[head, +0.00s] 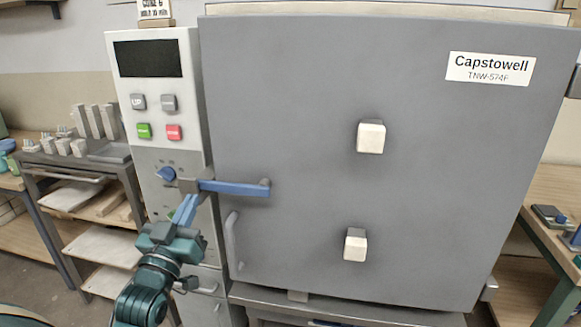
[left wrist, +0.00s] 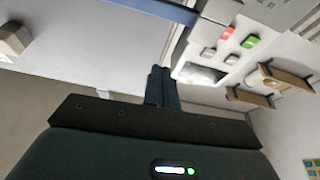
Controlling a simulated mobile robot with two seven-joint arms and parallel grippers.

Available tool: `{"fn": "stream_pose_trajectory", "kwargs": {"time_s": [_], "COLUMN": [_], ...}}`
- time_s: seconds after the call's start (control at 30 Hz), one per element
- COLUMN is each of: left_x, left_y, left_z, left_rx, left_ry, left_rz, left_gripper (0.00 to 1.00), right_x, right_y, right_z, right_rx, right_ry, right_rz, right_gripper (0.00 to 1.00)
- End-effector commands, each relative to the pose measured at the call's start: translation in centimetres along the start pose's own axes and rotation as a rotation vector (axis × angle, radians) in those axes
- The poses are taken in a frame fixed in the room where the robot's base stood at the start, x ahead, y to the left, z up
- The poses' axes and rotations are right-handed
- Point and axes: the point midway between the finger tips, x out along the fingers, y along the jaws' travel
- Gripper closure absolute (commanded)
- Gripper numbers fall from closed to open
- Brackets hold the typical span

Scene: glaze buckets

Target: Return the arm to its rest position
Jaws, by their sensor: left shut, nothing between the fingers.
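My left gripper (head: 186,208) is in front of the kiln's control column, just below the left end of the blue latch handle (head: 236,188). Its blue fingers are together and hold nothing. In the left wrist view the two dark fingers (left wrist: 162,84) are side by side and shut. I cannot tell whether the fingertips touch the latch. The grey kiln door (head: 310,120) looks closed, and the latch lies level across its left edge. My right gripper is in neither view.
The control panel (head: 152,100) has a dark display and several buttons, with a blue knob (head: 166,174) below. Two pale plugs (head: 371,137) stick out of the door. A shelf cart (head: 75,185) stands left; a workbench (head: 553,235) stands right. Some floor shows at lower left.

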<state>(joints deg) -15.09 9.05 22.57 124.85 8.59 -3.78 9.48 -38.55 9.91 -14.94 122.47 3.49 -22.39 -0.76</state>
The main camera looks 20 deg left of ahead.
Motion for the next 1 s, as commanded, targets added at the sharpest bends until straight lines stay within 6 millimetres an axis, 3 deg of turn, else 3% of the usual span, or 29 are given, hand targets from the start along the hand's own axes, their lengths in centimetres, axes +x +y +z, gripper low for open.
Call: {"fn": "stream_pose_trajectory", "kwargs": {"time_s": [0.17, 0.27, 0.33, 0.47, 0.6, 0.7, 0.8, 0.9, 1.0], "left_x": [-0.2, -1.1, -2.7, -8.2, -15.8, -20.6, -24.2, -26.1, -26.5], "left_y": [0.5, 2.4, 4.8, 10.2, 15.4, 18.1, 19.8, 20.7, 20.9], "left_z": [0.6, 2.9, 5.6, 11.3, 15.6, 17.1, 17.9, 18.2, 18.3], "left_rx": [0.001, 0.008, 0.015, 0.036, 0.059, 0.071, 0.078, 0.082, 0.083], "left_ry": [-0.022, -0.113, -0.219, -0.461, -0.694, -0.813, -0.892, -0.932, -0.941], "left_rz": [0.010, 0.048, 0.097, 0.219, 0.354, 0.434, 0.489, 0.520, 0.528], "left_gripper": [1.00, 1.00, 1.00, 1.00, 1.00, 1.00, 1.00, 1.00, 1.00], "right_x": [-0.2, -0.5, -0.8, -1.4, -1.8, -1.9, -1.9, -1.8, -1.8], "right_y": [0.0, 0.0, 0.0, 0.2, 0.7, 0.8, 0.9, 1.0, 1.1], "right_z": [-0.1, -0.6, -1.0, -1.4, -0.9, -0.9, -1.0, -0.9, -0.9], "right_rx": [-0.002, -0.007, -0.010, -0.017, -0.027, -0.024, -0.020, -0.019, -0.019], "right_ry": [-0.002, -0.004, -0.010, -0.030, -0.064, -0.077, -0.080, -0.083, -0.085], "right_rz": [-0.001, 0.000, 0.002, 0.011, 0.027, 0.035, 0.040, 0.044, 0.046], "right_gripper": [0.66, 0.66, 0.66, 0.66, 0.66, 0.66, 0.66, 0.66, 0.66]}}
